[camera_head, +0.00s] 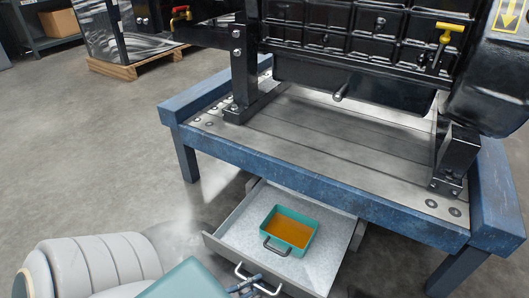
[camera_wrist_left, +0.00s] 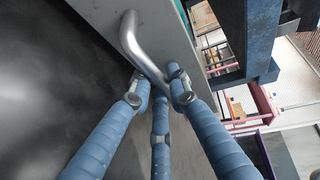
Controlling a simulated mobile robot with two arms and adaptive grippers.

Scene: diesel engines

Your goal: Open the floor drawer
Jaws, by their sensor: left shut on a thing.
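The floor drawer (camera_head: 226,248) stands pulled out below the blue workbench, its grey inside in plain view. A teal tray (camera_head: 290,231) with amber liquid and a dark handle lies in it. The drawer's metal handle (camera_head: 258,284) is on its front face. My left gripper (camera_head: 245,286) is at this handle, partly hidden by my arm in the head view. In the left wrist view, the blue fingers of my left gripper (camera_wrist_left: 160,92) are closed around one end of the curved handle (camera_wrist_left: 135,45). My right gripper is not in view.
The blue workbench (camera_head: 300,176) carries a black engine (camera_head: 340,45) on stands above the drawer. Its legs stand on both sides of the drawer. Open concrete floor (camera_head: 90,150) lies to the left. A wooden pallet (camera_head: 125,70) is at the back left.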

